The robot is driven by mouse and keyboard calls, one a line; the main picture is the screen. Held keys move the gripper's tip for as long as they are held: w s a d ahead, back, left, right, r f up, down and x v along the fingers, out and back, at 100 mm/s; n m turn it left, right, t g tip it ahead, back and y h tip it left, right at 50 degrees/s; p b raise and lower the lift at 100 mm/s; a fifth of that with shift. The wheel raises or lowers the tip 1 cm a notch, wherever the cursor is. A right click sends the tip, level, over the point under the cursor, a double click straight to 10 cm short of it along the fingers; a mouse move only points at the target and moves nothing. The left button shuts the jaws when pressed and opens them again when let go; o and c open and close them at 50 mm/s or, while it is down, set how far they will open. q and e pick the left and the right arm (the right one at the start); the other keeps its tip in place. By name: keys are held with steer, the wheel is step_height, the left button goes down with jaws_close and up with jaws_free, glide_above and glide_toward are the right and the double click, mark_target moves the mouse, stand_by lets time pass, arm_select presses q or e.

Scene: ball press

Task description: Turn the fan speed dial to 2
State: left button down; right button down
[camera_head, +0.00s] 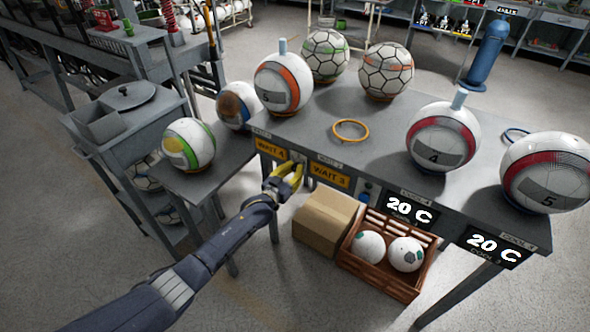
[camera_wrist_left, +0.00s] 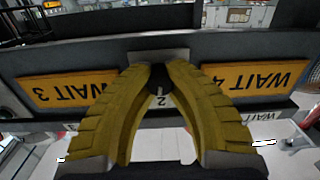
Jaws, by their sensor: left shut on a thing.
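My left gripper (camera_head: 287,172) reaches the front edge of the table, between two orange WAIT signs. Its yellow fingers (camera_wrist_left: 160,78) are shut on a small dark knob, the fan speed dial (camera_wrist_left: 160,74), whose body is mostly hidden between the fingertips. A pale plate behind the dial carries a figure 2 (camera_wrist_left: 160,101), seen between the fingers in the left wrist view. Where the dial's pointer stands cannot be told. My right gripper is not in view.
The WAIT 4 sign (camera_head: 272,150) and WAIT 3 sign (camera_head: 330,175) flank the dial. Several balls stand on the grey table (camera_head: 350,100), with an orange ring (camera_head: 350,129) among them. A cardboard box (camera_head: 325,222) and a brown crate (camera_head: 383,279) with two balls sit below.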

arm_select(q)
steer(key=shift+s+f+n, duration=0.15)
steer(key=shift+f+n, duration=0.25)
steer(key=shift+n, duration=0.2)
steer(key=c, duration=1.6)
jaws_free()
steer(key=o, duration=0.5)
steer(key=shift+r, duration=0.25)
steer(key=shift+c, duration=0.2)
steer(key=v, duration=1.2)
